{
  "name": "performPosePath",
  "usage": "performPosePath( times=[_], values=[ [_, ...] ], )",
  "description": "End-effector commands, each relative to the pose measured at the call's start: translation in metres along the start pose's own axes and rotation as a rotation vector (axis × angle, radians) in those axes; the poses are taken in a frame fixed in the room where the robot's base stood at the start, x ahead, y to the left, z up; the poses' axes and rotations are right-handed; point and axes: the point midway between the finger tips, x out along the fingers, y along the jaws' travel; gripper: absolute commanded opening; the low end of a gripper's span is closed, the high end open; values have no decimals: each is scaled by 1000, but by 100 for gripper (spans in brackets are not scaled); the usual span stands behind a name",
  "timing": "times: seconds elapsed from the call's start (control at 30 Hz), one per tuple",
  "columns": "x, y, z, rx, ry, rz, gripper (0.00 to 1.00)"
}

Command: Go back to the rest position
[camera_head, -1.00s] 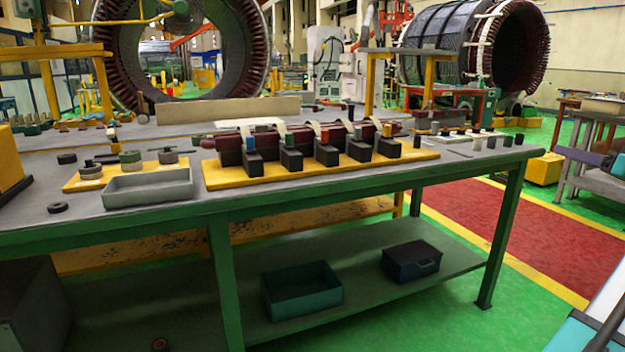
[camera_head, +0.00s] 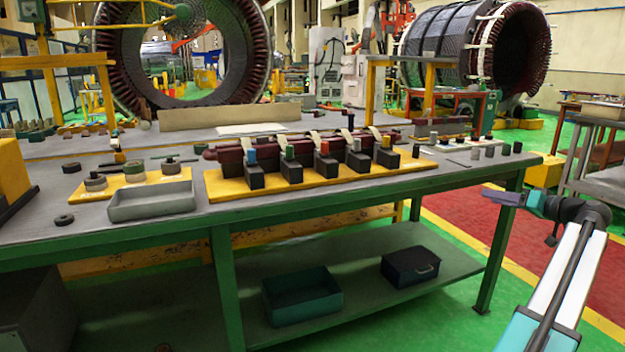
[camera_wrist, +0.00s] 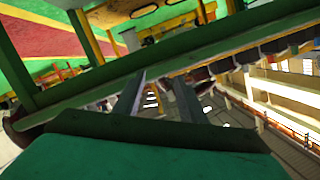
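My gripper (camera_head: 502,198) is at the right in the head view, in front of the workbench's right end and apart from it. My arm reaches up to it from the lower right corner. In the wrist view my gripper (camera_wrist: 158,92) shows two dark fingers with a gap between them, and nothing is held. The workbench (camera_head: 330,198) has a grey top and green legs. On it a yellow board (camera_head: 222,190) bears a dark red bar (camera_head: 228,153) and several black blocks with coloured tops.
A grey open tray (camera_head: 152,201) sits at the bench's front left, by a smaller yellow board with round parts. A teal bin (camera_head: 302,295) and a dark box (camera_head: 410,267) lie on the lower shelf. The floor right of the bench is mostly clear.

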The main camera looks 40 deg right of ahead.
Motion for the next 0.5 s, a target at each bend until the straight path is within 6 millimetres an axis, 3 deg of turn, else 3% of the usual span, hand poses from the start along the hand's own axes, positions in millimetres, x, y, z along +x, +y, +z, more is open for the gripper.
performPosePath(
  times=[0.03,0.2,0.5],
  values=[
    [23,-8,15,22,-35,-9,37],
    [86,-25,71,88,-145,-23,37],
    [179,-71,179,180,-354,-33,37]
  ],
)
